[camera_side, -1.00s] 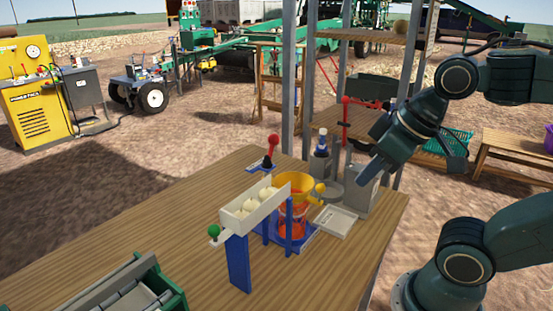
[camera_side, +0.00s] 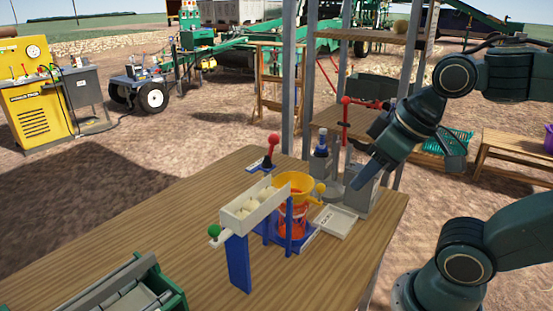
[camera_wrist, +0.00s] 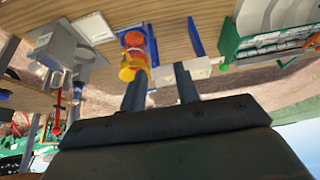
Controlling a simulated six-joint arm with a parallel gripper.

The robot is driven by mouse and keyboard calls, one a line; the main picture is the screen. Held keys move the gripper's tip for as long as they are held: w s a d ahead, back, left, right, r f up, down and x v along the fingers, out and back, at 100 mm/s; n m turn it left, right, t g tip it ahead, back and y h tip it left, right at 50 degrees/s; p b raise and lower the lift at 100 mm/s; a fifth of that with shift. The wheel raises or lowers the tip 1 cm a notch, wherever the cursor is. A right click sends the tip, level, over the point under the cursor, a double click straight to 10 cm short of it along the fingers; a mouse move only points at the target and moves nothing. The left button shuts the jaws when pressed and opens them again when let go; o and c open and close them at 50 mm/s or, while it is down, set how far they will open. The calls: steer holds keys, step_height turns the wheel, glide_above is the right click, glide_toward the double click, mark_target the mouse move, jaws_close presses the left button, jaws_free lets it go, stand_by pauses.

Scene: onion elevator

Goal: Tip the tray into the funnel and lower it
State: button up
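The cream tray (camera_side: 258,218) holds several pale onions (camera_side: 260,196) and rests on a blue stand (camera_side: 238,262) in the side view. A green knob (camera_side: 214,230) sits at its left end. The yellow funnel (camera_side: 296,185) is at its right end, above a clear red-orange container (camera_side: 293,220). In the wrist view I see the funnel (camera_wrist: 132,62) and part of the tray (camera_wrist: 197,68). My gripper (camera_side: 405,175) is to the right of the funnel, above the table's right side, apart from tray and funnel. Its two fingers (camera_wrist: 159,75) are spread with nothing between them.
A grey-white scale (camera_side: 336,220) and a grey box (camera_side: 367,190) stand right of the funnel. A red-knobbed lever (camera_side: 272,148) and bottle (camera_side: 321,150) are behind. A green-sided bin (camera_side: 140,290) is at the front left. The wooden table's left side is clear.

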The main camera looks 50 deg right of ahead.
steer(key=w+a+r+m+g+y, duration=0.1)
steer(key=w+a+r, duration=0.15)
steer(key=w, duration=0.25)
steer(key=w+a+r+g+y, duration=0.1)
steer(key=w+a+r, duration=0.1)
steer(key=w+a, duration=0.25)
steer(key=m+g, duration=0.1)
steer(key=g, duration=0.2)
glide_above(215, 225)
steer(key=d, duration=0.3)
steer(key=f, duration=0.1)
steer(key=shift+s+a+f, duration=0.15)
steer(key=shift+s, duration=0.05)
steer(key=shift+f, duration=0.15)
steer(key=a+f, duration=0.1)
steer(key=f, duration=0.7)
steer(key=a+f, duration=0.1)
steer(key=f, duration=0.4)
steer(key=shift+w+a+f, duration=0.1)
steer(key=shift+w+a, duration=0.1)
steer(key=shift+a, duration=0.1)
jaws_close()
